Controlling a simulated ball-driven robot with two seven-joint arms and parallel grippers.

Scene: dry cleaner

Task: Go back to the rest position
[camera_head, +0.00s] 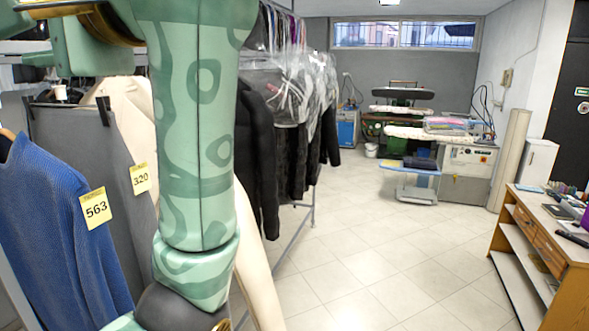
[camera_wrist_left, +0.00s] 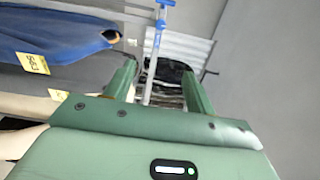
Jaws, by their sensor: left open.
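My left arm (camera_head: 195,130), green with a darker pattern, crosses the left half of the head view from the top down to the lower edge. My left gripper lies outside the head view. In the left wrist view the left gripper (camera_wrist_left: 159,70) shows two green fingers spread apart, open, with nothing held. My right gripper is not in view.
A blue knit garment tagged 563 (camera_head: 60,235) and grey trousers tagged 320 (camera_head: 105,190) hang close to my left arm. Dark and bagged garments (camera_head: 290,120) hang behind. A wooden counter (camera_head: 545,240) stands at right. The tiled floor (camera_head: 390,250) between is clear.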

